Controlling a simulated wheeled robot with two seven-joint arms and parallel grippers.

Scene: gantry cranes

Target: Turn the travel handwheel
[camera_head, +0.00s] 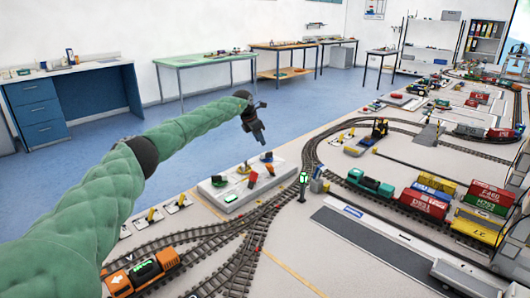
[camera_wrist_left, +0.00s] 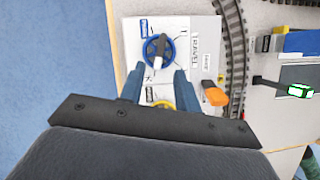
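The blue travel handwheel (camera_wrist_left: 151,54), with a white and dark handle across it, sits on a white control panel (camera_wrist_left: 205,27) beside a printed TRAVEL label in the left wrist view. My left gripper (camera_wrist_left: 157,76) is open, its two blue fingers apart and nothing seen between them. The wheel lies just beyond the fingertips. A yellow wheel (camera_wrist_left: 164,104) is partly hidden by the gripper. In the head view my left gripper (camera_head: 260,139) hangs above the far end of the panel (camera_head: 207,190), over the blue wheel (camera_head: 266,157). My right gripper is not in view.
An orange lever (camera_wrist_left: 215,95) stands right of the fingers in the left wrist view. Model tracks, an orange locomotive (camera_head: 142,272) and container wagons (camera_head: 425,202) fill the layout; open floor lies left.

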